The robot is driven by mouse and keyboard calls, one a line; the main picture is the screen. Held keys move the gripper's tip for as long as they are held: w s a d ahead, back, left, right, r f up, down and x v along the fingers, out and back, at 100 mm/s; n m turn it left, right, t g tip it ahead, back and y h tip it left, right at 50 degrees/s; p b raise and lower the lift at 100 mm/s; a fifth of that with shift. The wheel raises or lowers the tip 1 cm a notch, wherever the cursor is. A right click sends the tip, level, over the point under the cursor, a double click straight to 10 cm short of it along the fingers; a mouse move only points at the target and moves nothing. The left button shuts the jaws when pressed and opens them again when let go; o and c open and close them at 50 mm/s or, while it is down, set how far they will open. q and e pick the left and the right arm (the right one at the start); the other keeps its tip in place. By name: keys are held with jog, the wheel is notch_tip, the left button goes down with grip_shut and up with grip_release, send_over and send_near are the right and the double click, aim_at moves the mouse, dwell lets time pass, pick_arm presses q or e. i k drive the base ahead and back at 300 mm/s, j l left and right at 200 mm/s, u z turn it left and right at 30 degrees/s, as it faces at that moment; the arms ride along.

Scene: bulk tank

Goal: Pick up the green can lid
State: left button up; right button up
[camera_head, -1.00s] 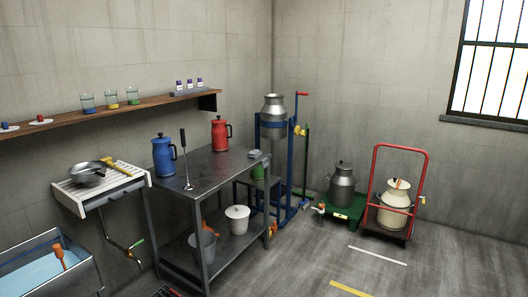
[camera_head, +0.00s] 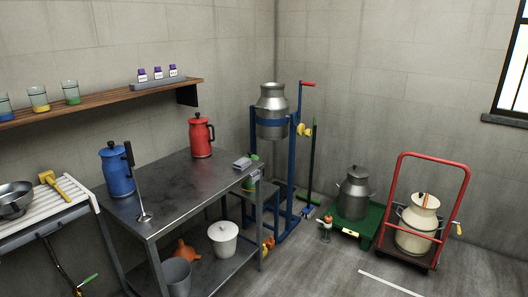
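A green object (camera_head: 250,183) shows behind the right end of the metal table, on a low stand, partly hidden by the tabletop. I cannot tell whether it is the green can lid or a green container. A grey metal milk can (camera_head: 353,194) with a dark top stands on a green platform (camera_head: 373,221) on the floor. Neither of my grippers is in view.
The metal table (camera_head: 178,193) holds a blue jug (camera_head: 116,172), a red jug (camera_head: 201,137) and an upright plunger-like tool (camera_head: 139,190). A blue stand carries a steel can (camera_head: 272,108). A red trolley (camera_head: 404,202) holds a cream can (camera_head: 417,226).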

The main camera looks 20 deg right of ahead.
aim_at(250, 155)
jog(key=i+l+z, duration=0.1)
jog(key=i+l, duration=0.4)
jog(key=i+l+z, duration=0.1)
jog(key=i+l, duration=0.35)
jog(key=i, duration=0.2)
jog(key=i+l+u, duration=0.1)
jog(key=i+l, duration=0.2)
jog(key=i+l+u, duration=0.15)
jog(key=i+l, duration=0.2)
jog(key=i+l+u, duration=0.1)
jog(key=i+l, duration=0.2)
jog(key=i+l+u, duration=0.15)
jog(key=i+l, duration=0.15)
jog(key=l, duration=0.15)
jog(key=i+l+u, duration=0.1)
jog(key=i+l, duration=0.2)
jog(key=l, duration=0.15)
jog(key=i+l+u, duration=0.15)
jog(key=l, duration=0.3)
jog(key=i+l+u, duration=0.1)
jog(key=i+l, duration=0.2)
jog(key=l, duration=0.2)
jog(key=i+l+u, duration=0.15)
jog(key=l, duration=0.3)
jog(key=j, duration=0.25)
jog(key=k+z, duration=0.05)
